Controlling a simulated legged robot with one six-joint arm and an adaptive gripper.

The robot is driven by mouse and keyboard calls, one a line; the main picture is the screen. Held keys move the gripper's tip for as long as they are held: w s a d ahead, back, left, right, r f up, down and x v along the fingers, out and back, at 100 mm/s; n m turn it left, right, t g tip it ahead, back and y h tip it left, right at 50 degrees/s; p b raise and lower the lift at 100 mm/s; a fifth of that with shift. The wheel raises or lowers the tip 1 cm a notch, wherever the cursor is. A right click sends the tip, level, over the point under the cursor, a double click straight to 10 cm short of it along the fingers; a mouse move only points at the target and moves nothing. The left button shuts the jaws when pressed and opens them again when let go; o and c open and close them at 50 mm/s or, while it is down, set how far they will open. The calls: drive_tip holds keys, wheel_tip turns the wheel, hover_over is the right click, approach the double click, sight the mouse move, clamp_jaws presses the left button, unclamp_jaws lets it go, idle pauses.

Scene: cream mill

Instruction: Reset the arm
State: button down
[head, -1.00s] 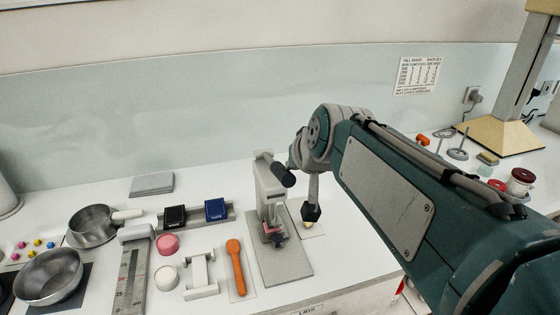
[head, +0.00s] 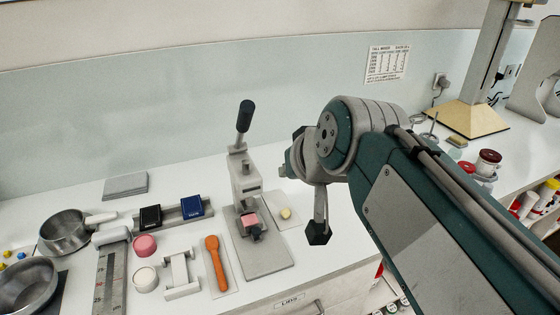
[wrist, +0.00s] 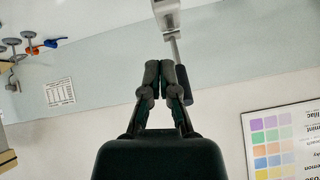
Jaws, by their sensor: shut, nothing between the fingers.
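My gripper (wrist: 166,78) shows in the wrist view with its two dark fingers together and nothing between them. In the head view my arm's wrist hides most of it. A grey lever press (head: 246,185) stands on the counter left of my arm, with its black-handled lever (head: 245,115) pointing up. A pink block (head: 250,220) sits in the press. In the wrist view the press (wrist: 168,18) and its dark handle (wrist: 185,85) appear beyond and right of the fingers; I cannot tell the exact gap.
The white counter holds an orange spoon (head: 216,262), a white stand (head: 181,274), pink (head: 145,245) and white (head: 145,278) round pieces, dark (head: 150,217) and blue (head: 192,206) boxes, and metal pans (head: 65,232) at left. Red-lidded jars (head: 488,162) stand at right. The wall is close behind.

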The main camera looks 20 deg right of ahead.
drive_tip(key=s+a+f+n+g, duration=0.1)
drive_tip(key=s+f, duration=0.3)
drive_tip(key=f, duration=0.3)
drive_tip(key=s+a+f+n+g, duration=0.1)
drive_tip(key=s+f+g, duration=0.1)
drive_tip(key=s+f, duration=0.2)
wheel_tip(320, 180, down, 3)
drive_tip(key=shift+s+r+g+h, duration=0.15)
drive_tip(key=shift+s+g+h, duration=0.05)
drive_tip(key=shift+g+h, duration=0.1)
